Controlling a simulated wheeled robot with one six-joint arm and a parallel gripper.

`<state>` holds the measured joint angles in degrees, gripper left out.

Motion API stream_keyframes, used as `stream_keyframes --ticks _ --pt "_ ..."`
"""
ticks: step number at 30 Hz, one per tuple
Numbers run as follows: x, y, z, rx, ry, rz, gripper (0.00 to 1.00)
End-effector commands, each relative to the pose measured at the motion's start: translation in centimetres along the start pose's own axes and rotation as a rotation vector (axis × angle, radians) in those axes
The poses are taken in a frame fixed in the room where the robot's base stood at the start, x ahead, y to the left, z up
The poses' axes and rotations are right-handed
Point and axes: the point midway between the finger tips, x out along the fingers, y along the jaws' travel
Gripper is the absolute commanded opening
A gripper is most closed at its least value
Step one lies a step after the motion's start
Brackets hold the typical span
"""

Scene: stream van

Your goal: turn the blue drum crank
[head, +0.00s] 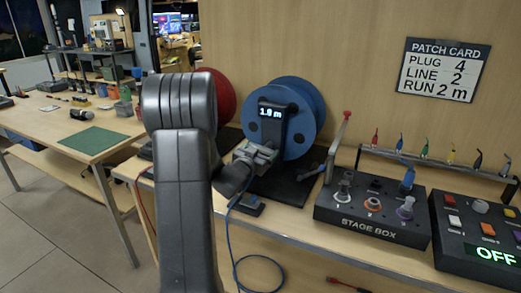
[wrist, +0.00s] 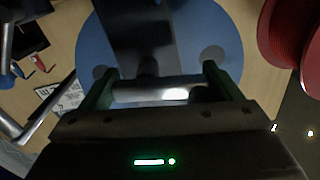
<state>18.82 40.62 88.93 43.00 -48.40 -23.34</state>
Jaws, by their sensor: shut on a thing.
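The blue drum (head: 312,100) stands upright on the bench, with a dark post and a small lit readout (head: 273,112) in front that seems to read 1.0 m. My gripper (head: 262,152) is at the drum's lower front. In the wrist view, its fingers (wrist: 158,86) are on either side of a pale metal crank handle (wrist: 150,94), shut on it. The blue drum (wrist: 95,45) fills the view behind the dark crank arm or post (wrist: 142,35). In the head view my gripper mostly hides the crank.
A red drum (head: 226,95) stands left of the blue one, partly behind my arm. The stage box (head: 370,218) and a panel showing OFF (head: 478,235) are at the right. A patch card (head: 443,70) reads plug 4, line 2, run 2 m. A blue cable (head: 237,262) hangs over the bench edge.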

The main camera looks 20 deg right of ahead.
Motion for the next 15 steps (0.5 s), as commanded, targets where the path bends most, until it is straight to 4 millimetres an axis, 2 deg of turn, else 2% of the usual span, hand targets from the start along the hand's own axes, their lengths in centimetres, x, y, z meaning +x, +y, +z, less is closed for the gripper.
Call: stream_keyframes --ticks 13,14,15 --pt "0.01 0.08 -0.01 -0.010 0.001 0.002 0.62" --pt "0.01 0.08 -0.02 -0.010 0.001 0.002 0.86" --pt "0.02 0.07 -0.03 -0.010 0.001 0.002 0.94"
